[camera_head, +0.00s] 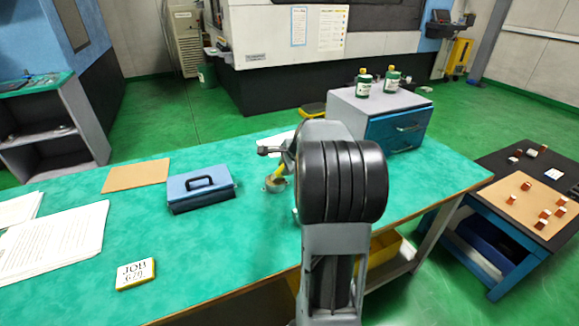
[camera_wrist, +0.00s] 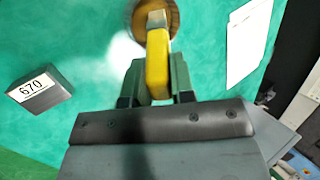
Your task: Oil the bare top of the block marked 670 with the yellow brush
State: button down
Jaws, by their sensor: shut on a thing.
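My gripper (camera_wrist: 156,80) is shut on the yellow brush (camera_wrist: 156,68), whose handle sits between the two fingers. The brush's pale end lies over a round pot (camera_wrist: 174,28) with brown contents at the top of the wrist view; whether the bristles touch the contents is unclear. In the head view the brush (camera_head: 279,172) slants down into the pot (camera_head: 275,187) on the green bench. The dark grey block marked 670 (camera_wrist: 47,94) is at the left of the wrist view, apart from my gripper, its white label showing. In the head view I cannot make out this block.
On the green bench (camera_head: 225,250) are a job card (camera_head: 135,273), a blue box with a handle (camera_head: 200,188), a brown board (camera_head: 136,175) and papers (camera_head: 55,240). A grey cabinet with blue drawers (camera_head: 398,130) bears two green bottles at the back right. A white sheet (camera_wrist: 249,42) lies near the pot.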

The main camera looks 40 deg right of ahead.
jog(key=shift+f, duration=0.55)
dwell(1.4)
notch_tip(320, 180, up, 7)
jog(key=p, duration=0.6)
jog(key=shift+r, duration=0.1)
dwell(0.8)
